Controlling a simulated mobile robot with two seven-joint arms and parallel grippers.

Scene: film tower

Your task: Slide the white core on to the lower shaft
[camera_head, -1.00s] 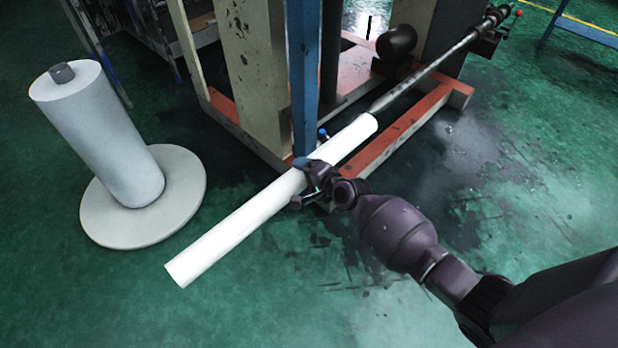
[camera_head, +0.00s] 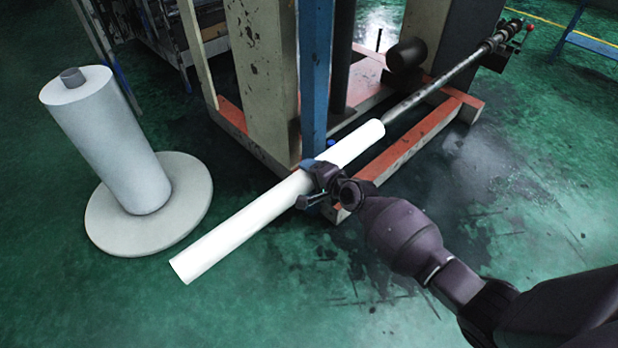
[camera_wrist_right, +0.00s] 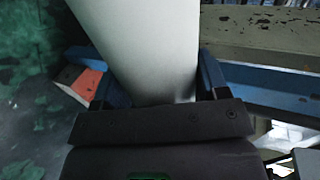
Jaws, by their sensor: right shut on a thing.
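The white core (camera_head: 250,223) is a long tube held aslant in the head view, its near end at lower left and its far end at upper right. My right gripper (camera_head: 313,183) is shut around it near its middle. In the wrist view the core (camera_wrist_right: 150,45) lies between the two blue fingers of the right gripper (camera_wrist_right: 160,88). The lower shaft (camera_head: 445,82) is a dark metal bar running to the upper right, roughly in line with the core. Its near tip meets the core's far end in the picture; I cannot tell whether it is inside. My left gripper is not in view.
A blue post (camera_head: 314,80) and the machine's orange base frame (camera_head: 410,140) stand close to the core. A dark round roller (camera_head: 406,54) sits beside the shaft. A large white roll (camera_head: 108,140) stands on a round disc (camera_head: 190,200) at left. The green floor in front is clear.

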